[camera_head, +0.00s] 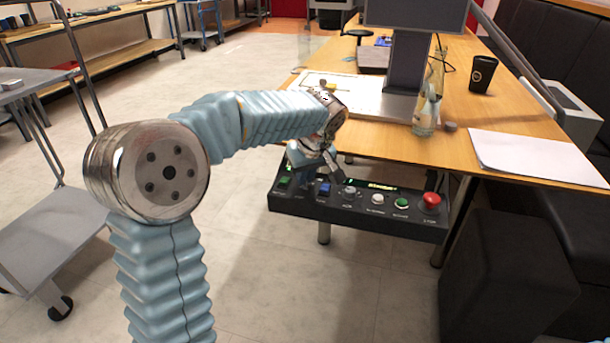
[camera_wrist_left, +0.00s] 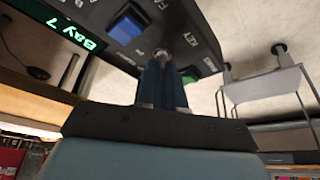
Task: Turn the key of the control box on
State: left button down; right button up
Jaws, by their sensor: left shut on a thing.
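The black control box (camera_head: 360,212) is mounted under the front edge of the wooden table. It carries a green button, a blue button (camera_head: 324,188), small knobs, a green display and a red stop button (camera_head: 431,201). My left gripper (camera_head: 309,174) is at the left part of the box, between the green and blue buttons. In the left wrist view, its fingers (camera_wrist_left: 161,82) are shut on the small metallic key (camera_wrist_left: 162,56) beside the "KEY" label. The fingers hide most of the key, so I cannot tell its angle.
The wooden table (camera_head: 480,110) holds a monitor stand, a glass bottle (camera_head: 427,112), a black cup (camera_head: 482,75) and white paper (camera_head: 540,156). A black stool (camera_head: 505,275) stands at lower right. A grey cart (camera_head: 45,200) stands at left. Floor in front of the box is clear.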

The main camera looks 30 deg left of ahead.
pick_arm(q)
jog(key=m+t, duration=0.1)
jog(key=m, duration=0.2)
jog(key=shift+a+h+b, duration=0.1)
jog(key=shift+h+b, duration=0.25)
jog(key=shift+h, duration=0.05)
jog(key=m+h, duration=0.1)
jog(key=m, duration=0.2)
jog(key=shift+s+t, duration=0.1)
jog(key=shift+t, duration=0.2)
jog(key=m+h+p, duration=0.1)
jog(key=m+h, duration=0.1)
jog(key=m, duration=0.3)
jog(key=shift+a+r+p, duration=0.1)
jog(key=shift+a+p, duration=0.05)
jog(key=shift+p, duration=0.2)
jog(key=m+h, duration=0.1)
jog(key=m, duration=0.1)
jog(key=m+h+p, duration=0.1)
jog(key=m, duration=0.2)
jog(key=shift+m, duration=0.3)
jog(key=c, duration=1.3)
grip_release()
jog(key=shift+o, duration=0.2)
